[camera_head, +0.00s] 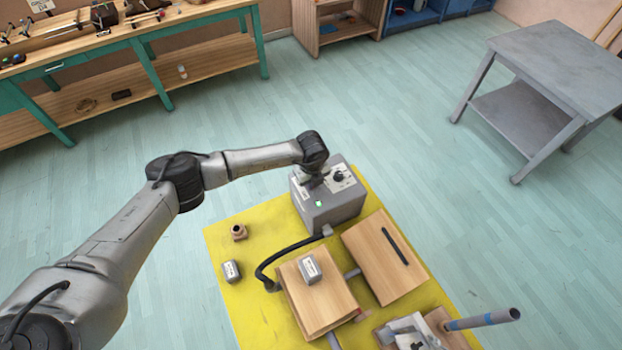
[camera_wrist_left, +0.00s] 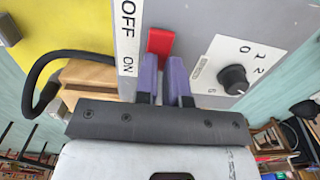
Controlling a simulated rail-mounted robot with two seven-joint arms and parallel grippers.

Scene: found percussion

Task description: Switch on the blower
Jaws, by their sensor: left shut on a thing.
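A black dial knob (camera_wrist_left: 233,79) sits on a numbered white plate. The fingers hide part of the lever. In the head view my left wrist hides part of the panel.
A black hose (camera_head: 275,262) runs from the blower beside wooden boards (camera_head: 318,295) on the yellow table (camera_head: 265,325). A small labelled box (camera_head: 231,271) and a brown fitting (camera_head: 238,232) lie left. A blue-banded tube (camera_head: 483,320) sticks out at right. A grey table (camera_head: 560,70) stands apart.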

